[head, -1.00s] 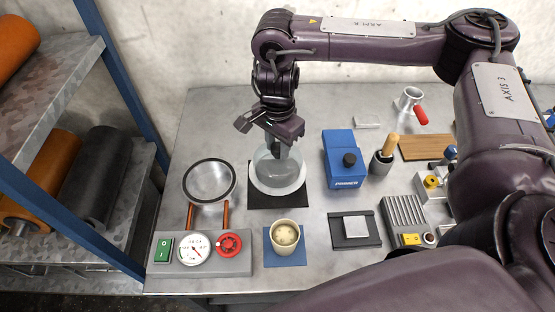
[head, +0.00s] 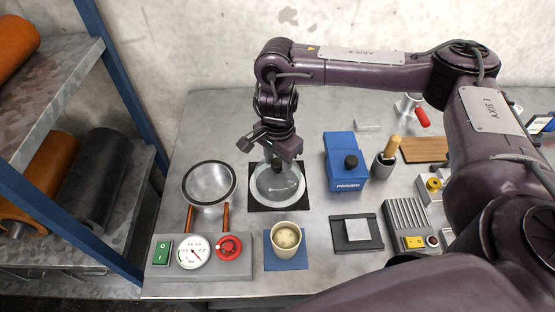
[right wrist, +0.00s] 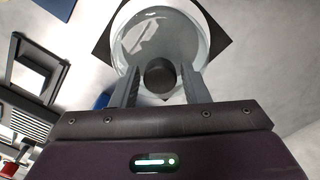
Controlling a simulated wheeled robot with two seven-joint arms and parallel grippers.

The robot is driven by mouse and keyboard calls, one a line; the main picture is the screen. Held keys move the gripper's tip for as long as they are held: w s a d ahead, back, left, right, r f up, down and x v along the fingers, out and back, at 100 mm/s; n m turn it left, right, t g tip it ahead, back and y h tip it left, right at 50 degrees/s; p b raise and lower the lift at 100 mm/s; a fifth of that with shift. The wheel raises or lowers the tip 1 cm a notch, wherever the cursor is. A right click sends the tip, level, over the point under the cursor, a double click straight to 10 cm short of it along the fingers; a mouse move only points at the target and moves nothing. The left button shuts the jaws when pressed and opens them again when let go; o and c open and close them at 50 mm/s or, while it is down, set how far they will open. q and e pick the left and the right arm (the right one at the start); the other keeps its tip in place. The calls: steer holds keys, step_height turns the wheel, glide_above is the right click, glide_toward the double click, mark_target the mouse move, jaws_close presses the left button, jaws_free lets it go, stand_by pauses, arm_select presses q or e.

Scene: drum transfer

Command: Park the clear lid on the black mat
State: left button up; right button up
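The clear lid (head: 283,187) is a see-through, shallow dome with a dark knob (right wrist: 160,76). It is over a white ring-shaped rim on the black mat (head: 259,206). I cannot tell whether it touches what is below. My right gripper (head: 275,162) points down at the lid. The white rim and dark mat also show there around the lid. My left gripper is not in view.
An open round pan (head: 209,184) is left of the mat. A control box (head: 163,270) and a cream cup (head: 288,242) on a blue mat stand in front. A blue PRIMER box (head: 345,165) stands close on the right. A blue-posted shelf (head: 118,75) is at the left.

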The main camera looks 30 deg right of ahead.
steer(key=shift+o, duration=0.8)
steer(key=shift+r, duration=0.3)
step_height(320, 180, up, 12)
steer(key=p, duration=0.1)
steer(key=shift+p, duration=0.4)
steer(key=shift+f, duration=0.2)
